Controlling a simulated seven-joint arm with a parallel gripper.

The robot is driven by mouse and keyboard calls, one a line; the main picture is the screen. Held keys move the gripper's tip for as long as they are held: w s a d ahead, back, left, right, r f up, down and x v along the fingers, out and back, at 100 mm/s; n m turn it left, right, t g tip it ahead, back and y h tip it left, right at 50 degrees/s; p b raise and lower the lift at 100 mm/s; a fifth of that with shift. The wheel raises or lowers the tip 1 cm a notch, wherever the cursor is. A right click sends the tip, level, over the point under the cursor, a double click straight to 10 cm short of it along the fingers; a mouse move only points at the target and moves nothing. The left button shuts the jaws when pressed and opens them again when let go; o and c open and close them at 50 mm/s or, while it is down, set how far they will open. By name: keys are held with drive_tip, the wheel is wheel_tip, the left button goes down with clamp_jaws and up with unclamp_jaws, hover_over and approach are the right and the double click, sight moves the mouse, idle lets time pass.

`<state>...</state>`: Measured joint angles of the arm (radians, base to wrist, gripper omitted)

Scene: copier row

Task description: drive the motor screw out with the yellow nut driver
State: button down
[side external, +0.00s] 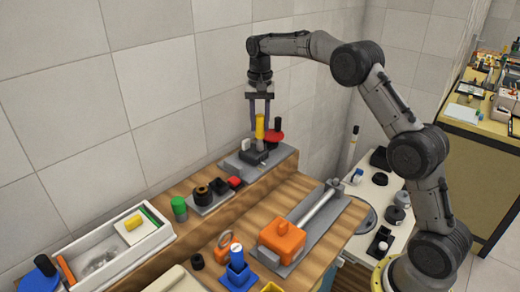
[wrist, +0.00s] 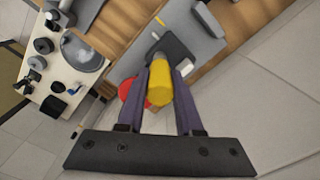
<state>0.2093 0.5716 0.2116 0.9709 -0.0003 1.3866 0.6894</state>
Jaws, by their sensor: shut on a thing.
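My gripper (side external: 260,130) points straight down over the grey plate (side external: 283,154) on the raised shelf by the wall. Its two purple-grey fingers are shut on the yellow nut driver (side external: 260,126), which stands upright between them. In the wrist view the yellow handle (wrist: 159,88) fills the gap between the fingers, with a paler shaft end beyond it. The driver's lower end is at a dark block (side external: 254,155) on the plate, also seen in the wrist view (wrist: 176,48). The motor screw is hidden; I cannot tell whether the driver's tip touches it.
A red round-topped thing (side external: 275,136) stands close beside the driver. An orange block (side external: 282,240) with a grey rod lies on the wooden bench. The tiled wall is close behind.

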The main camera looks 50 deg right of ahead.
drive_tip(key=shift+n, duration=0.6)
drive_tip(key=shift+r, duration=0.6)
drive_tip(key=m, duration=0.3)
drive_tip(key=shift+m, duration=0.4)
drive_tip(key=m, duration=0.3)
drive_tip(key=shift+m, duration=0.4)
drive_tip(key=m, duration=0.3)
drive_tip(key=shift+m, duration=0.3)
drive_tip(key=m, duration=0.3)
drive_tip(key=shift+m, duration=0.4)
